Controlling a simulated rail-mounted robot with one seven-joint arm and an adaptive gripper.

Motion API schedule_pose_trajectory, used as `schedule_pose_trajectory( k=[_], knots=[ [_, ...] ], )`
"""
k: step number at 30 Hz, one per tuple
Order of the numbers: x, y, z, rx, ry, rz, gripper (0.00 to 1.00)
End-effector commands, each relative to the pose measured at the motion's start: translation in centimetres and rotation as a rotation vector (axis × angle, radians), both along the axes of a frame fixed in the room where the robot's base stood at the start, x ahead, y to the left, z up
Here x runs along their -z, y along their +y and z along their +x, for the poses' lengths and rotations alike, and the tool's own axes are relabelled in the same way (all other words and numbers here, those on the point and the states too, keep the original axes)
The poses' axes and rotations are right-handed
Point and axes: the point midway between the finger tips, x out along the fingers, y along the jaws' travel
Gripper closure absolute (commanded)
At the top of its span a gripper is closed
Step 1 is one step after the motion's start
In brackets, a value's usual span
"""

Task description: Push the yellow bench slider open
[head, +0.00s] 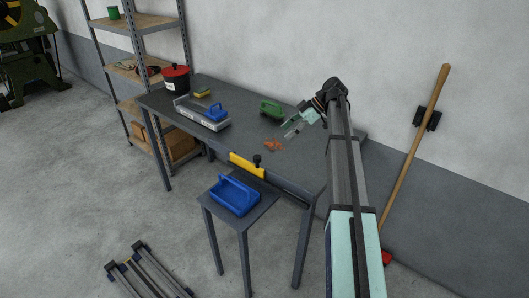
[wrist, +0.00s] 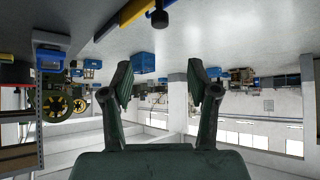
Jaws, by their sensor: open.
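The yellow bench slider (head: 243,164) is a flat yellow strip along the front edge of the grey workbench (head: 178,102). A black knob (head: 257,161) stands at its right end. In the wrist view, the yellow slider (wrist: 136,11) and the black knob (wrist: 160,18) show at the top edge, in an upside-down picture. My gripper (head: 288,131) is over the right part of the bench, behind and to the right of the slider and apart from it. In the wrist view its two fingers (wrist: 160,82) are spread apart with nothing between them.
Copper pieces (head: 273,145) lie between my gripper and the slider. A green object (head: 271,108) stands behind them. A blue tote (head: 234,195) sits on a small table (head: 262,207) just in front of the slider. A grey tray (head: 202,117) lies farther left on the bench.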

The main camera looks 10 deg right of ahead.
Motion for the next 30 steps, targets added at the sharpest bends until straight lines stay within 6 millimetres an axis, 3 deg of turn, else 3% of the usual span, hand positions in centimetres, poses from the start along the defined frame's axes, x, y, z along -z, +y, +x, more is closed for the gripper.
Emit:
schedule_pose_trajectory(
  k=[21, 30],
  knots=[
    [8.9, 9.0, 0.9, -0.001, 0.005, -0.002, 0.40],
    [11.5, 11.5, 1.3, 0.001, 0.003, -0.004, 0.40]
  ],
)
